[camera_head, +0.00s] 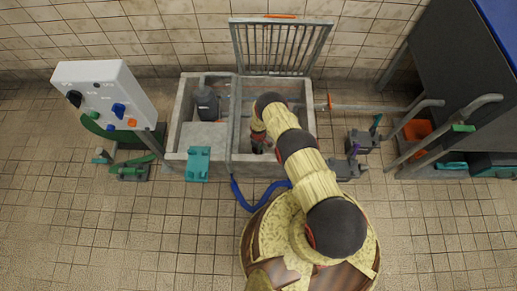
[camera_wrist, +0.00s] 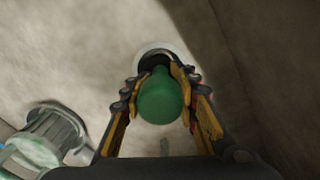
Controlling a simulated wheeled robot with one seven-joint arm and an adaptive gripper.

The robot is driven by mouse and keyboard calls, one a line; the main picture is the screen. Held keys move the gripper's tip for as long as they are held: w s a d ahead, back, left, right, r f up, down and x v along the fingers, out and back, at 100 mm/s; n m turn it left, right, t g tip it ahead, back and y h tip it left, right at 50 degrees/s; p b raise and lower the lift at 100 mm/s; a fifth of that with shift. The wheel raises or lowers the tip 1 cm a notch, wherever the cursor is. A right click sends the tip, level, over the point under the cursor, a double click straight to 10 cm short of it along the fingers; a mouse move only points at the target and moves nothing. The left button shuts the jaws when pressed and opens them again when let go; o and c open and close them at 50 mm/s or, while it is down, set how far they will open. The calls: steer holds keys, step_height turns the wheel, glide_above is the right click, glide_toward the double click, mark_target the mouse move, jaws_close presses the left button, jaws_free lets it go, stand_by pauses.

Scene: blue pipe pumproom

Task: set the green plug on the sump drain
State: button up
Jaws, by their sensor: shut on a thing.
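In the wrist view the green plug (camera_wrist: 160,98) sits between the two fingers of my gripper (camera_wrist: 160,88), which is shut on it. Behind the plug, on the pale floor of the sump, the drain (camera_wrist: 155,53) shows as a dark opening with a light rim. The plug overlaps the near part of the drain in this view; I cannot tell the gap between them. In the head view my arm reaches down into the right-hand basin of the concrete sump (camera_head: 240,172), and the plug and drain are hidden there.
Sump walls rise close to the right of my gripper. A green-grey ribbed fitting (camera_wrist: 48,138) lies at the lower left of the wrist view. The left basin holds a dark pump (camera_head: 207,104). A raised grate (camera_head: 279,47) stands behind, and a blue hose (camera_head: 240,195) lies in front.

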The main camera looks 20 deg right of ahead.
steer(key=o, duration=1.2)
steer(key=shift+o, duration=0.6)
steer(key=shift+r, duration=6)
